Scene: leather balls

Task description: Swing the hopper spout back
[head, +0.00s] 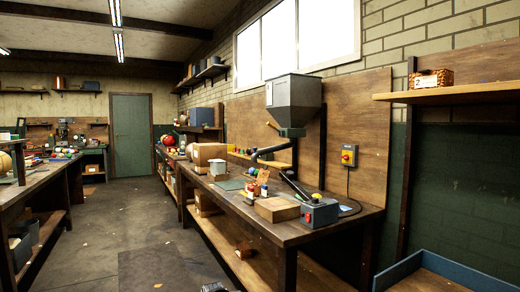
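The grey hopper (293,97) is fixed to the wooden backboard above the right-hand workbench. It narrows downward to a greenish neck. A dark bent spout (268,151) extends from below the neck toward the left and stops above the bench, apart from its top. No gripper fingers show in the head view. A small dark piece at the bottom edge may be part of my arm, but I cannot tell.
The workbench (262,228) holds a cardboard box (209,153), a wooden block (277,209), small bottles and a grey lever device (319,212) with its handle raised left. A blue-rimmed tray (402,268) stands front right. The floor aisle (150,235) left of the bench is clear.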

